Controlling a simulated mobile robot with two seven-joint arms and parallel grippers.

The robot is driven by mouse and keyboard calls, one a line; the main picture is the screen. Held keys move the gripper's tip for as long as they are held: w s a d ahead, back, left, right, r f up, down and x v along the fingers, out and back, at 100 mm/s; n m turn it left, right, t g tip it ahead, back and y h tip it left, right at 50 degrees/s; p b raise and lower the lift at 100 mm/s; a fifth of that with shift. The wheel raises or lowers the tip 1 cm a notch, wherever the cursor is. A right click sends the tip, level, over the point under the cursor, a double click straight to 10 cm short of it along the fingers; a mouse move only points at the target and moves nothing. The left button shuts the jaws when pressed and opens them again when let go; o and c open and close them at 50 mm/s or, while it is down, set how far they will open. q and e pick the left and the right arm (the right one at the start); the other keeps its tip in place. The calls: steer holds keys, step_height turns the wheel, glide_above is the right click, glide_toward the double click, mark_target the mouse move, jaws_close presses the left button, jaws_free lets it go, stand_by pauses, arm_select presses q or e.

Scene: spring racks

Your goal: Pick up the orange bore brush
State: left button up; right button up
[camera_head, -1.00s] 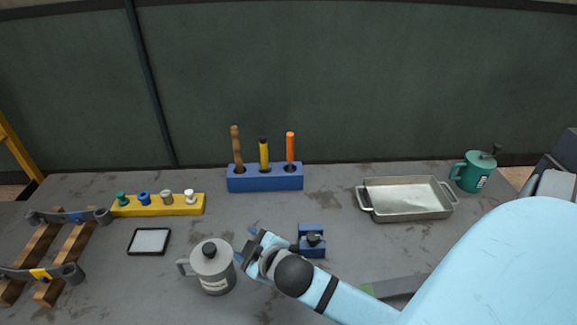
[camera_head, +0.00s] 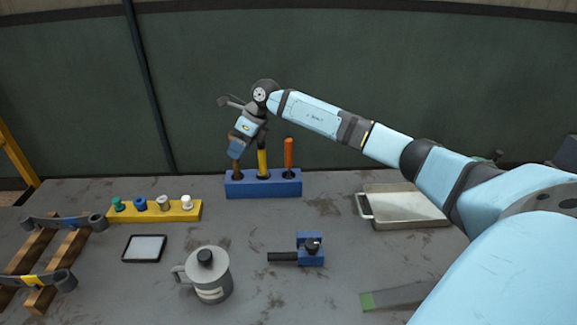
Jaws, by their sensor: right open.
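The orange bore brush (camera_head: 289,152) stands upright in the right hole of a blue rack block (camera_head: 263,187) at the back of the table. A yellow-handled brush (camera_head: 262,161) stands in the middle hole, its top hidden by my gripper. A brown wooden handle (camera_head: 236,165) stands in the left hole, mostly hidden. My right gripper (camera_head: 231,124) is open and appears empty. In the picture it is in front of the tops of the brown and yellow handles, up and left of the orange brush. I cannot tell whether it touches them. My left gripper is not in view.
A yellow rack (camera_head: 184,214) with several small knobs stands left. A framed panel (camera_head: 144,248), a grey can (camera_head: 208,276) and a blue block with a black bar (camera_head: 310,257) stand nearer. My right arm partly covers a metal tray (camera_head: 402,208) at right.

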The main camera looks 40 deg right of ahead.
mark_target(289, 140)
steer(key=d+r+h, duration=0.1)
steer(key=d+r, duration=0.1)
steer(key=d, duration=0.3)
steer(key=s+d+r+m+g+h, duration=0.1)
steer(key=d+r+h, duration=0.1)
steer(key=d, duration=0.3)
steer(key=s+d+r+g+h, duration=0.1)
steer(key=d+r+h, duration=0.1)
steer(key=d, duration=0.4)
steer(key=shift+s+d+f, duration=0.1)
steer(key=shift+s+f, duration=0.05)
steer(key=shift+f, duration=0.15)
step_height(289, 140, down, 8)
steer(key=shift+f, duration=0.25)
steer(key=f, duration=0.4)
steer(key=shift+w+f+p, duration=0.15)
steer(key=shift+w+p, duration=0.05)
steer(key=shift+p, duration=0.2)
steer(key=c, duration=1)
